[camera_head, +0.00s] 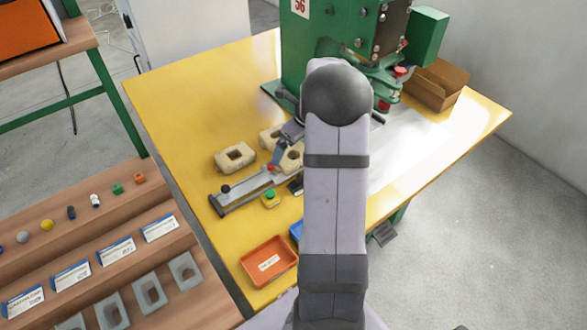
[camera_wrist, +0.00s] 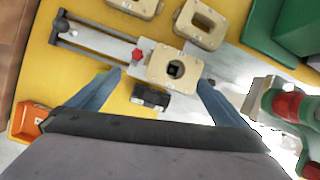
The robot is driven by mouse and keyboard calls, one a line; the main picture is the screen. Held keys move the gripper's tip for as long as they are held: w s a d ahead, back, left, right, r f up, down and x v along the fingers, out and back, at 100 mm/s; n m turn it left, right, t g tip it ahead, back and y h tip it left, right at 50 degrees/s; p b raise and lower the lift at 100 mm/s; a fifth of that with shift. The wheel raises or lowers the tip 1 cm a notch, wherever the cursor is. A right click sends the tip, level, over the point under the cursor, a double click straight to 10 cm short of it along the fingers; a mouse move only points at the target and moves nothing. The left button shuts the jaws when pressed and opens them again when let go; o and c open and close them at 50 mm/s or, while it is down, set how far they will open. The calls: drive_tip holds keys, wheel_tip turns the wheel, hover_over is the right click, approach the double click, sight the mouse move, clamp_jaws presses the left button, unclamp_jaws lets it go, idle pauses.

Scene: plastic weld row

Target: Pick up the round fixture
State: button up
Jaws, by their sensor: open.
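The fixture with a round hole, a beige block (camera_wrist: 158,66), sits on the grey slide rail (camera_wrist: 95,40) in the wrist view. A dark square shows inside its hole. In the head view the fixture (camera_head: 292,160) is partly hidden by my arm and gripper. My gripper (camera_wrist: 160,79) is open above the fixture, with one blue-grey finger towards each side of it and nothing held. I cannot tell how high the fingertips are above it. Two other beige fixtures lie beside the rail; one (camera_wrist: 218,30) has an oblong opening, and another (camera_wrist: 135,7) is cut off by the frame.
A red knob (camera_wrist: 137,55) and a black block (camera_wrist: 150,97) are close to the fixture. The green press (camera_head: 300,50) stands at the back. An orange tray (camera_head: 252,270) and a button box (camera_head: 270,199) are at the front. The table's left part is clear.

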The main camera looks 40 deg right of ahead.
drive_tip(key=d+f+m, duration=0.2)
drive_tip(key=d, duration=0.1)
drive_tip(key=shift+w+d+m+b, duration=0.15)
drive_tip(key=shift+w+m+b, duration=0.05)
drive_tip(key=shift+m+b, duration=0.15)
drive_tip(key=shift+w+p+x, duration=0.1)
drive_tip(key=shift+p+x, duration=0.3)
drive_tip(key=shift+x, duration=1.4)
drive_tip(key=shift+w+p+x, duration=0.15)
drive_tip(key=shift+p+x, duration=0.25)
drive_tip(key=shift+x, duration=1.45)
drive_tip(key=shift+d+r, duration=0.1)
drive_tip(key=shift+r, duration=0.05)
drive_tip(key=c, duration=0.9)
drive_tip(key=shift+o, duration=0.2)
drive_tip(key=shift+r, duration=0.1)
wheel_tip(320, 180, up, 10)
drive_tip(key=b, duration=0.1)
wheel_tip(320, 180, up, 5)
drive_tip(key=p, duration=0.6)
hover_over(295, 152)
drive_tip(key=s+a, duration=0.2)
drive_tip(key=shift+d, duration=0.15)
